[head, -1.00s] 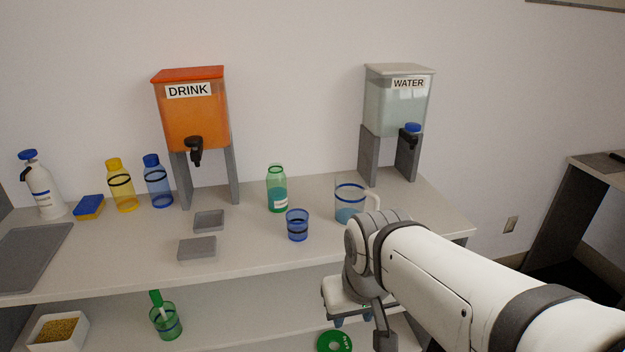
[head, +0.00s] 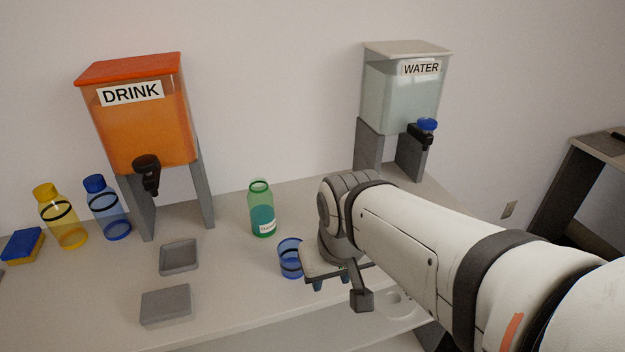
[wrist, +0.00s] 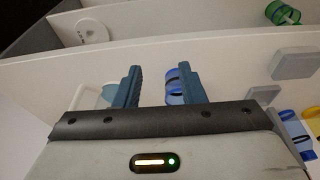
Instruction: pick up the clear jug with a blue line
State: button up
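The clear jug is hidden behind my arm in the head view now. In the wrist view a pale, clear vessel with a whitish handle, which looks like the jug (wrist: 90,98), shows partly at the left, outside the left finger. Its blue line cannot be made out. My gripper (head: 332,282) is over the counter beside the blue cup (head: 290,258). In the wrist view my gripper (wrist: 160,75) has its two fingers apart with nothing held. The blue cup (wrist: 172,88) shows near the right finger, partly covered by it.
A green bottle (head: 262,208) stands behind the blue cup. The water dispenser (head: 402,92) is at the back right, the drink dispenser (head: 150,120) at the left. Two grey trays (head: 179,257) (head: 166,306) and the yellow (head: 62,217) and blue (head: 106,209) bottles are left.

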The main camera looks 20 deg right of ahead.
jog(key=shift+o, duration=0.3)
jog(key=shift+o, duration=0.7)
jog(key=shift+w+d+r, duration=0.1)
jog(key=shift+d+r, duration=0.05)
jog(key=o, duration=0.6)
jog(key=w+d+r+m+h+p, duration=0.1)
jog(key=w+d+r+m+p, duration=0.2)
jog(key=w+d+p, duration=0.2)
jog(key=w+p, duration=0.2)
jog(key=w, duration=0.1)
jog(key=shift+w+d+r, duration=0.25)
jog(key=shift+w+d, duration=0.1)
jog(key=shift+w, duration=0.05)
jog(key=o, duration=0.6)
jog(key=w+d+f+m+t+h+p, duration=0.1)
jog(key=w+d+m+p, duration=0.2)
jog(key=w+d+p, duration=0.3)
jog(key=shift+w, duration=1.2)
jog(key=x, duration=0.8)
jog(key=shift+w+d+b, duration=0.15)
jog(key=shift+b, duration=0.2)
